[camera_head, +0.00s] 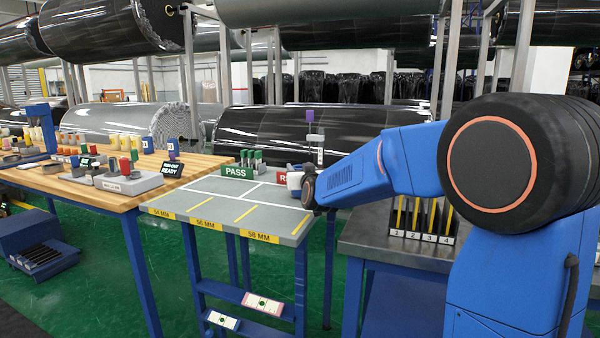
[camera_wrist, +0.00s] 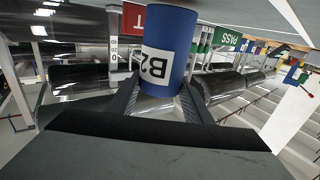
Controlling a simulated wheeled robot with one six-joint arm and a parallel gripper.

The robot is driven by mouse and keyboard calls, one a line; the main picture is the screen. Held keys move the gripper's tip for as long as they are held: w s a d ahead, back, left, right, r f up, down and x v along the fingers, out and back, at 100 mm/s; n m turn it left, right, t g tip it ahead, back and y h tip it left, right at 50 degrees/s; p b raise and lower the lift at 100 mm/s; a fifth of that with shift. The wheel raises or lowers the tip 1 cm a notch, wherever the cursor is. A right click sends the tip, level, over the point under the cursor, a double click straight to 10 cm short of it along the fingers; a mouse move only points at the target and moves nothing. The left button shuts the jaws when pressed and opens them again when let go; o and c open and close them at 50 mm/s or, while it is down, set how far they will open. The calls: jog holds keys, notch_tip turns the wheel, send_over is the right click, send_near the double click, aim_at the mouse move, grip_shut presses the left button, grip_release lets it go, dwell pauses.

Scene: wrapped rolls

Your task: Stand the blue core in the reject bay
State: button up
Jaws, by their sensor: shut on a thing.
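The blue core (camera_wrist: 172,32) fills the upper middle of the wrist view, with a white B2 label. My gripper (camera_wrist: 158,88) is shut on it, one dark finger on each side. In the head view my gripper (camera_head: 309,189) is at the right edge of the grey marked table, mostly hidden by my arm. A red sign (camera_head: 281,177), partly hidden there, marks the reject side; a red sign (camera_wrist: 131,20) also shows behind the core in the wrist view.
The green PASS sign (camera_head: 237,173) stands at the back left of the grey table (camera_head: 225,199), with several dark upright pieces beside it. A wooden bench (camera_head: 100,190) with trays stands left. A numbered rack (camera_head: 420,217) stands right. The table's front is clear.

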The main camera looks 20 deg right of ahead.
jog(key=shift+f, duration=0.4)
jog(key=shift+f, duration=0.1)
jog(key=o, duration=1.2)
jog(key=shift+c, duration=0.2)
jog(key=s, duration=1.2)
jog(key=shift+a, duration=0.25)
